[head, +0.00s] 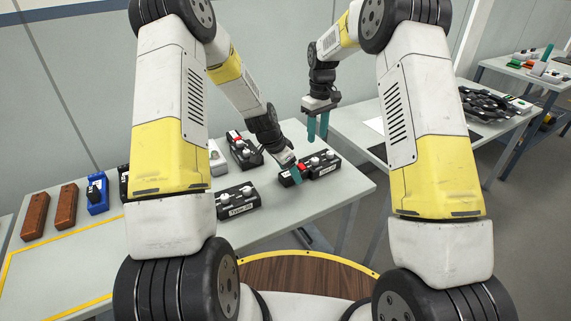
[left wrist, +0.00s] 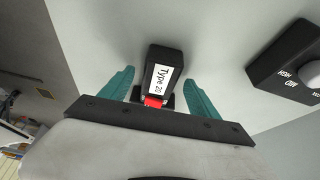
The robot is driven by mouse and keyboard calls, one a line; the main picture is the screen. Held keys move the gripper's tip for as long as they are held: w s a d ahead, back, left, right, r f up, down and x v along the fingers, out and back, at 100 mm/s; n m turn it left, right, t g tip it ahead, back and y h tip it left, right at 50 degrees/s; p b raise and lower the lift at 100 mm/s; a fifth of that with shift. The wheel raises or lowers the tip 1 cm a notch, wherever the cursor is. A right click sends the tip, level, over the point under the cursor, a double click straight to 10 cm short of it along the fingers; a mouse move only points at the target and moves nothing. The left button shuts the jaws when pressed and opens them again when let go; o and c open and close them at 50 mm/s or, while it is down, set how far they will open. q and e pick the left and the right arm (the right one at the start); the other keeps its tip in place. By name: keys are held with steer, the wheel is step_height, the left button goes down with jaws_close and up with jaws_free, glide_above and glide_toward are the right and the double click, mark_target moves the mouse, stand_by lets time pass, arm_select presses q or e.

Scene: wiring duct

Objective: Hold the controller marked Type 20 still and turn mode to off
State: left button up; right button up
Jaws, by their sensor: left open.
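The black controller marked Type 20 (left wrist: 163,76) lies between the two teal fingers of my left gripper (left wrist: 158,95), with a gap on each side. A red part (left wrist: 154,102) shows at its near end. In the head view I take it to be the black controller with pale knobs (head: 323,163) near the table's right end; its label is not readable there. My left gripper (head: 296,173) is open at it and hides part of it. The mode markings are not readable. My right gripper (head: 318,126) hangs above and behind it, fingers apart and empty.
Another black controller (head: 238,204) with a label lies to the left, and one with a red part (head: 243,150) lies behind. A black box with a knob (left wrist: 290,70) shows right in the left wrist view. Brown blocks (head: 50,205) and a blue device (head: 97,194) stand far left.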

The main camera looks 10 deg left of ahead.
arm_select(q)
steer(key=shift+x, duration=0.75)
jaws_close()
stand_by(0.4)
